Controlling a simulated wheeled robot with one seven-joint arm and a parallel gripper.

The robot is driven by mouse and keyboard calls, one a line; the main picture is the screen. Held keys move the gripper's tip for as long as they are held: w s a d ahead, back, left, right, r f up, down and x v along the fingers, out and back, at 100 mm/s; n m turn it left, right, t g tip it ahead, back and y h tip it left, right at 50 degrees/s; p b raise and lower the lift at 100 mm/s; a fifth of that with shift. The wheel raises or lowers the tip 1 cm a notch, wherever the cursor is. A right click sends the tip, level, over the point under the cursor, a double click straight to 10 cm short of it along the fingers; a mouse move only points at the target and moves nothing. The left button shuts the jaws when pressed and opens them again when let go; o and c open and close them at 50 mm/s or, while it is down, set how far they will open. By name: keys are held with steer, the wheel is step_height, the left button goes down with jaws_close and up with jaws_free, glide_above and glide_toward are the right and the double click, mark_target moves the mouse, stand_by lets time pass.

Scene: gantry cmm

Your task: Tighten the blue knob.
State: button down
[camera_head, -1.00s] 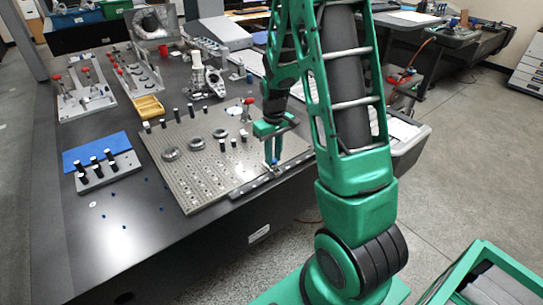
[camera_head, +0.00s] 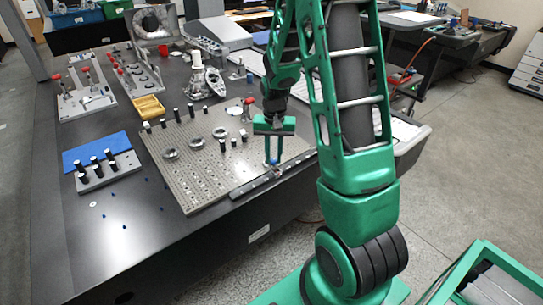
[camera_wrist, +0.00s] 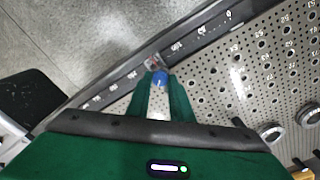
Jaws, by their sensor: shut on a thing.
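The blue knob (camera_wrist: 160,77) sits between the fingertips of my gripper (camera_wrist: 159,82) in the wrist view, near the edge of the perforated plate. In the head view the blue knob (camera_head: 273,162) is a small spot at the tips of my green gripper (camera_head: 272,160), which points down at the plate's front right edge. The two fingers are shut on the knob from both sides. Below the knob, a small fixture (camera_wrist: 152,62) on the dark rail is partly hidden.
The perforated plate (camera_head: 200,170) carries several black-topped pins and metal rings (camera_head: 196,144). A dark numbered rail (camera_head: 262,184) runs along its front edge. A block with black pins (camera_head: 108,172) and a blue mat (camera_head: 82,156) lie at left. Bare dark table shows in front.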

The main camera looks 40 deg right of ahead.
mark_target(273, 159)
steer(key=shift+m, duration=0.6)
steer(key=c, duration=1.6)
jaws_free()
steer(key=shift+o, duration=0.2)
step_height(273, 159, up, 11)
steer(key=shift+w+f, duration=0.1)
